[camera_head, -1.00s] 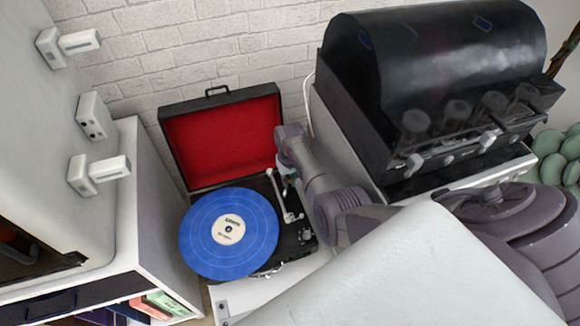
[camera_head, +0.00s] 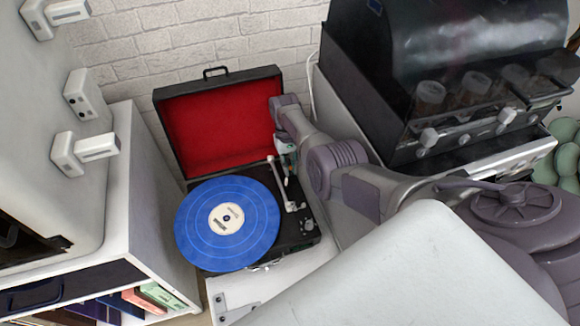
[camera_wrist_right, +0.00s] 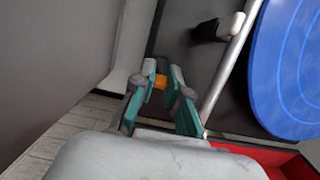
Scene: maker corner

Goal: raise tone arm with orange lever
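The record player (camera_head: 308,222) is open, with a blue record (camera_head: 228,240) on its platter. Its pale tone arm (camera_head: 279,182) lies along the right side of the record; the bar also shows in the right wrist view (camera_wrist_right: 230,75). My right gripper (camera_head: 287,180) points down over the deck near the tone arm. In the right wrist view its teal fingers (camera_wrist_right: 162,80) are a small gap apart, with the orange lever (camera_wrist_right: 160,83) seen between the tips. Whether they press on it is unclear. The lever is not clear in the head view. My left gripper is not in view.
The raised red-lined lid (camera_head: 220,125) stands behind the deck. A dark-hooded machine (camera_head: 440,80) with knobs is to the right. A white cabinet (camera_head: 120,190) with colored items on a shelf is to the left. A brick wall is behind.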

